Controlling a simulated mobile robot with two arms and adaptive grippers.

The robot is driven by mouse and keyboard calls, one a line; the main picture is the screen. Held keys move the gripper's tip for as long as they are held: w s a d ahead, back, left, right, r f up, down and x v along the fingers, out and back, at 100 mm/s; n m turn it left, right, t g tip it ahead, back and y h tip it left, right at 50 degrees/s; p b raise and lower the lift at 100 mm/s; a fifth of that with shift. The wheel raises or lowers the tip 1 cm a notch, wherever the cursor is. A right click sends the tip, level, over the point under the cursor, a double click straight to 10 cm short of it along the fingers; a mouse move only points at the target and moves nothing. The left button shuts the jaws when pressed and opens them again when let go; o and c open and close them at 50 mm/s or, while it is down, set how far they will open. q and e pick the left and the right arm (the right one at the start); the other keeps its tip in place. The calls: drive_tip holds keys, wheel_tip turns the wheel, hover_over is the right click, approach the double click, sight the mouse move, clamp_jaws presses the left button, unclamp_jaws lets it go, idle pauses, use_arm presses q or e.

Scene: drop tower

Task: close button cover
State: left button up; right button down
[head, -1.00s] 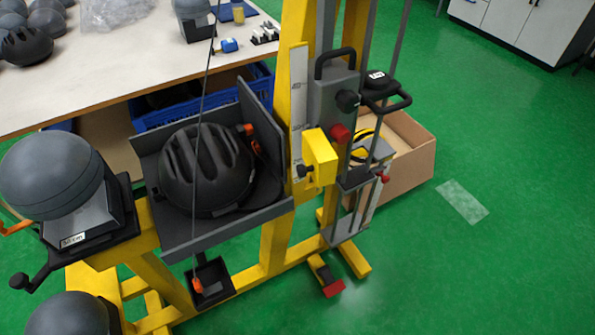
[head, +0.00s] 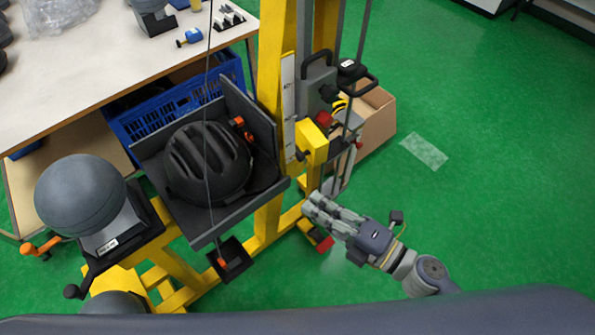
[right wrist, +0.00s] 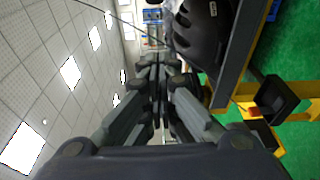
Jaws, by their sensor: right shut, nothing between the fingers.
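My right gripper (head: 309,203) is shut and empty, in front of the yellow drop tower frame. It points left, and its fingers also show together in the right wrist view (right wrist: 160,72). A yellow block (head: 312,142) with a black knob sits on the upright above the gripper, with a red knob (head: 323,119) beside it. A black box with an orange part (head: 231,259) sits low on the frame, left of the gripper. A red part (head: 325,245) shows low behind the gripper. I cannot tell which of these is the button cover. My left gripper is out of view.
A black helmet (head: 208,162) rests in the grey tray (head: 240,219) left of the upright. A grey headform (head: 80,195) stands at the left. A thin cable hangs before the tray. A cardboard box (head: 376,120) stands behind the tower. Green floor (head: 500,200) is clear at right.

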sight(305, 145)
drive_tip(key=p+x, duration=0.4)
drive_tip(key=x, duration=0.6)
drive_tip(key=d, duration=0.1)
drive_tip(key=w+d, duration=0.2)
drive_tip(key=shift+d+r+p, duration=0.1)
drive_tip(key=shift+d+p, duration=0.25)
drive_tip(key=shift+d, duration=0.05)
drive_tip(key=shift+a, duration=0.1)
drive_tip(key=shift+s+d+n+g+y+b, duration=0.1)
drive_tip(key=shift+d+n+g+y+b, duration=0.3)
drive_tip(key=shift+d+g, duration=0.1)
